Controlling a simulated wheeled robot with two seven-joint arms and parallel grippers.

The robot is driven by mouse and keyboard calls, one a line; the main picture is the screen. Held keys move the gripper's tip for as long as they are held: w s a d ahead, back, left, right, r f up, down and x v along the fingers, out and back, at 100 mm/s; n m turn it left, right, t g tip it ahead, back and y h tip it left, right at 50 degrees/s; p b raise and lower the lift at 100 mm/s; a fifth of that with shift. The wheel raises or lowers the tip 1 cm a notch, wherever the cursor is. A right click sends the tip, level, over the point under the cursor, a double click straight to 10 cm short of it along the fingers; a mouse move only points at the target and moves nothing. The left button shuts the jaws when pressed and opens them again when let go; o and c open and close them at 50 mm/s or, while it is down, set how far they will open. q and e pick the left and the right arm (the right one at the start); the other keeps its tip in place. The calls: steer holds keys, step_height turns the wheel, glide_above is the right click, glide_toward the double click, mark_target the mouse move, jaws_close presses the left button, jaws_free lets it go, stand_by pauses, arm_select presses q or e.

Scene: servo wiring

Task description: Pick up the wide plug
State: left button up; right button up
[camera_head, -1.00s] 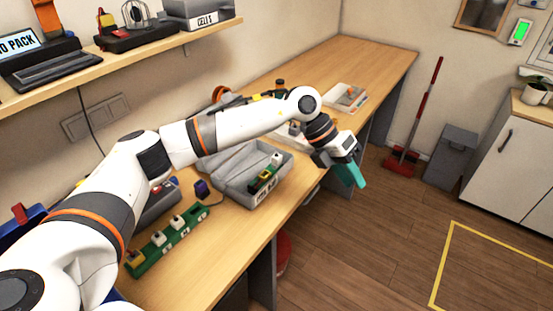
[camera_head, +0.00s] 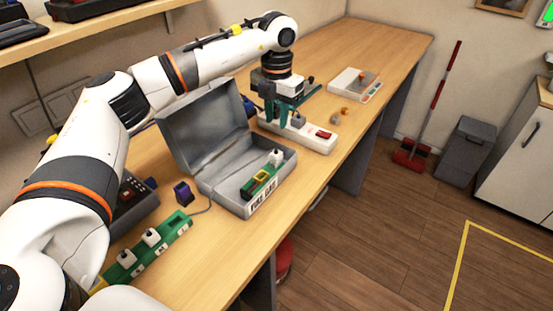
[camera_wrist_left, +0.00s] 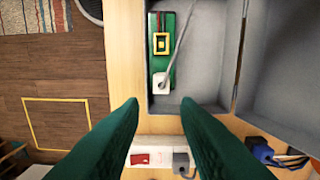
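My left gripper (camera_head: 281,118) hangs fingers-down over the white power strip (camera_head: 322,141) on the bench, its teal fingers spread apart with nothing between them. In the left wrist view the gripper (camera_wrist_left: 158,104) shows the strip (camera_wrist_left: 150,172) beyond its fingers. A grey plug (camera_wrist_left: 182,163) sits on the strip; it also shows in the head view (camera_head: 298,120), beside the fingers. A blue plug-like part (camera_wrist_left: 262,153) lies beside the strip. A purple block (camera_head: 182,193) stands near the green strip. I cannot tell which of these is the wide plug. My right gripper is out of view.
An open grey case (camera_head: 226,186) holds a green board (camera_head: 256,185) with a white plug; its raised lid is at the left. A green strip (camera_head: 163,240) with white plugs lies nearer. A white tray (camera_head: 344,86) stands farther back. The bench beyond it is clear.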

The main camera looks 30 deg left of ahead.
mark_target(276, 153)
arm_select(q)
steer(key=f, duration=0.2)
steer(key=f+p, duration=0.1)
steer(key=f, duration=0.4)
steer(key=shift+w+a+f+p, duration=0.2)
steer(key=shift+w+f+p, duration=0.05)
steer(key=shift+f+p, duration=0.15)
steer(key=f+p, duration=0.2)
steer(key=f, duration=0.2)
steer(key=shift+s, duration=0.2)
steer(key=shift+f, duration=0.6)
steer(key=c, duration=0.6)
